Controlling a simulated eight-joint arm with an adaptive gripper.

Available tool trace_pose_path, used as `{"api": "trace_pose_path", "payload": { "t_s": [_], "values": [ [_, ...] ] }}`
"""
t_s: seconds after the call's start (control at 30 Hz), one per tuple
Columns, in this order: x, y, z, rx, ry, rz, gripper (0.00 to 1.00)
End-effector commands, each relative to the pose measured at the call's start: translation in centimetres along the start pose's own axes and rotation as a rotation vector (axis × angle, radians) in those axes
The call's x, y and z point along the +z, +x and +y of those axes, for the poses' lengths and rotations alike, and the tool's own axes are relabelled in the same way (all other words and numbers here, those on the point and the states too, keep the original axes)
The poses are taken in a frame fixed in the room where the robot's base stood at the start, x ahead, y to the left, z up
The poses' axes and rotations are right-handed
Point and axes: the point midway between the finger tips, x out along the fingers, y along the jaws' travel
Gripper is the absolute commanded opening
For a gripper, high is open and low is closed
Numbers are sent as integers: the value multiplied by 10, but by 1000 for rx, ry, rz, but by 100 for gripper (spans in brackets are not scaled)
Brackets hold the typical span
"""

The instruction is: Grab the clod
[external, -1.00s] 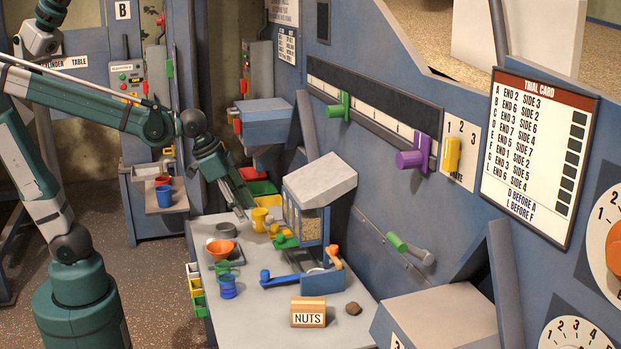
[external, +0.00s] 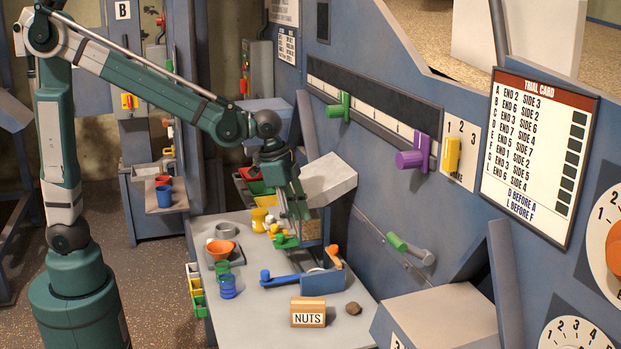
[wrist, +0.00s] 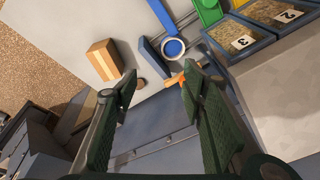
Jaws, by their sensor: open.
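The clod (external: 353,308) is a small brown lump. It lies on the grey table just right of the NUTS box. In the wrist view the clod (wrist: 140,83) shows partly, close beside the left fingertip, which hides some of it. My gripper (wrist: 159,84) is open with nothing between its fingers. In the external view my gripper (external: 296,228) points down in front of the sample bins, above and behind the clod, apart from it.
The NUTS box (external: 308,312) stands left of the clod. The blue wall panel with green lever (external: 397,242) rises at right. Cups and an orange bowl (external: 221,248) stand at left. The table front is clear.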

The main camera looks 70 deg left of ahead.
Motion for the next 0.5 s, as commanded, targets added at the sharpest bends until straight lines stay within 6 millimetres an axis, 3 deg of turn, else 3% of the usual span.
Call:
{"api": "trace_pose_path", "payload": {
  "t_s": [0.5],
  "values": [
    [-75, 58, 15, 54, 162, -80, 41]
  ]
}}
